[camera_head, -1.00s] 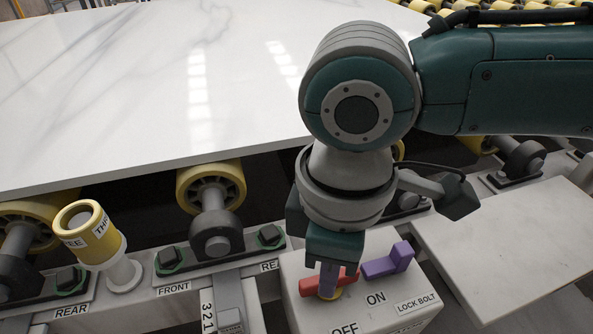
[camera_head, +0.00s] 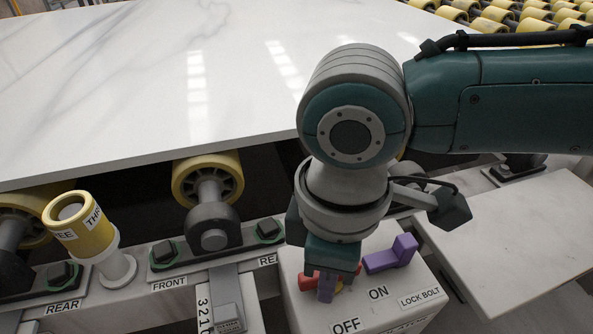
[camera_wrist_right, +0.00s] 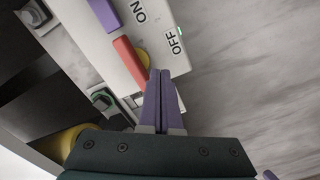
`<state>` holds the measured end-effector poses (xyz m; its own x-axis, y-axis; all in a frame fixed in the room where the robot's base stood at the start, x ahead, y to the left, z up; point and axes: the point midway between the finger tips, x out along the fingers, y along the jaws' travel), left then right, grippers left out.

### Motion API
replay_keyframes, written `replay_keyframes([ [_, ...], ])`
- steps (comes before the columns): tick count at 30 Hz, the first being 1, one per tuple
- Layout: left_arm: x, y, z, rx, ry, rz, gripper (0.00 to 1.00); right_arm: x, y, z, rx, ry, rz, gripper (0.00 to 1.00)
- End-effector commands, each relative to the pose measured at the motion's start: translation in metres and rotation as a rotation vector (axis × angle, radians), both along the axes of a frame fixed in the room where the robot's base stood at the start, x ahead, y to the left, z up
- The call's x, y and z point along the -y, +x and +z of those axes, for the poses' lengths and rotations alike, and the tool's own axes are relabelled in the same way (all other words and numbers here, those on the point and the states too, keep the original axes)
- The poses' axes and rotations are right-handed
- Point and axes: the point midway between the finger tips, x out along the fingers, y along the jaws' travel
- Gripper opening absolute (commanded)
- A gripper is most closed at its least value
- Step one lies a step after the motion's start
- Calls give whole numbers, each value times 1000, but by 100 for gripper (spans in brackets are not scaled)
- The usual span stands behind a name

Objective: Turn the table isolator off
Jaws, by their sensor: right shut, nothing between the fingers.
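The isolator is a pale box (camera_head: 393,315) at the bottom centre of the head view, with ON and OFF labels on top. Its red handle (camera_head: 308,281) shows on both sides of my fingers, and part of a yellow disc (camera_head: 340,287) shows by them. In the right wrist view the red handle (camera_wrist_right: 128,60) lies across the yellow disc (camera_wrist_right: 144,59). My right gripper (camera_head: 326,290) is shut and empty, pointing down close beside the handle. In the wrist view its purple fingers (camera_wrist_right: 162,75) are together near one end of the handle; contact is unclear. My left gripper is out of view.
A purple lock bolt (camera_head: 391,256) stands on the box behind the ON label. A large white slab (camera_head: 150,80) lies on yellow rollers behind. A yellow cylinder (camera_head: 80,225) on a post stands at left. A pale flat surface (camera_head: 520,230) lies to the right.

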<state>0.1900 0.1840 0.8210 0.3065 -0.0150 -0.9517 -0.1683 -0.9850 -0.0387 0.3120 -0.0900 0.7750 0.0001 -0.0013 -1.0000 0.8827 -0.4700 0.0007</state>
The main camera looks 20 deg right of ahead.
Motion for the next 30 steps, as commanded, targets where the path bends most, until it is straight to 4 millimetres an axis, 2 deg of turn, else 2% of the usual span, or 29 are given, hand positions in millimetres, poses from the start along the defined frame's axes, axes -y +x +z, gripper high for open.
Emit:
replay_keyframes([
  [30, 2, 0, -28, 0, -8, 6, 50, 0, 0, -41, 0, 1, 0, 0],
])
